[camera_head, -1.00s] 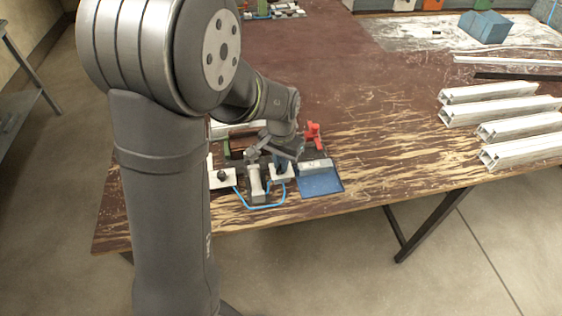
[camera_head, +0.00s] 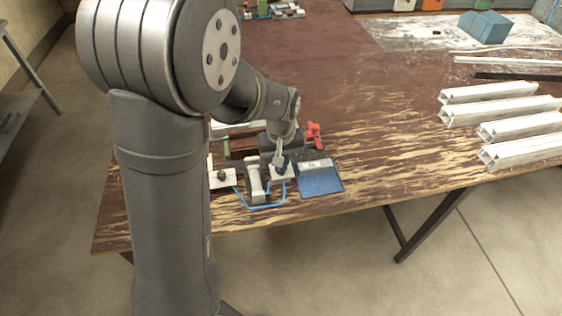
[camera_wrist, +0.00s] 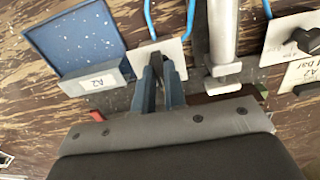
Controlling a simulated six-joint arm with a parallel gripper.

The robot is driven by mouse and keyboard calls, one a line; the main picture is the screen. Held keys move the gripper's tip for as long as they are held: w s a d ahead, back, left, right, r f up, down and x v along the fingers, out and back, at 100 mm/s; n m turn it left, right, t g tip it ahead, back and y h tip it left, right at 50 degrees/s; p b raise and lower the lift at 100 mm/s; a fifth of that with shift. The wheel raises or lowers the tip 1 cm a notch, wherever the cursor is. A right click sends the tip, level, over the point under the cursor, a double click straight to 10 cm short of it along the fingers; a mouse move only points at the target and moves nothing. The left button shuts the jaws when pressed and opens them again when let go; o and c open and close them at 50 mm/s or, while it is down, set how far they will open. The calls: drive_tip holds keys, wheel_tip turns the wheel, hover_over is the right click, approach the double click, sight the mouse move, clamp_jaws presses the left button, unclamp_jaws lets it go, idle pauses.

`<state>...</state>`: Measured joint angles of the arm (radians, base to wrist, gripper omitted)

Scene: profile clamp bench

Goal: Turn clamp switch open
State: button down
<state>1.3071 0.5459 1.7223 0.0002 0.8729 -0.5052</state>
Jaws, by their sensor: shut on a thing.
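A small white switch plate (camera_head: 288,176) sits at the front of the clamp fixture, between the silver clamp cylinder (camera_head: 254,180) and a blue tray. My gripper (camera_head: 281,164) points down at this plate. In the wrist view my gripper (camera_wrist: 161,68) has its two narrow fingers close together at the knob of the switch plate (camera_wrist: 183,62). The fingers are shut on the knob, which they mostly hide, so I cannot read its angle. A second white plate (camera_head: 229,183) with a black knob stands left of the cylinder; this black knob (camera_wrist: 306,40) shows at right in the wrist view.
Blue tubing (camera_head: 263,207) loops along the front. White profiles (camera_head: 490,108) lie at right; the table between is clear.

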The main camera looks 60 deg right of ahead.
idle(0.3)
drive_tip(key=c, duration=1.5)
unclamp_jaws()
wheel_tip(320, 180, up, 17)
drive_tip(key=shift+r, duration=0.2)
wheel_tip(320, 180, down, 18)
drive_tip(key=shift+r, duration=0.25)
drive_tip(key=shift+r, duration=0.1)
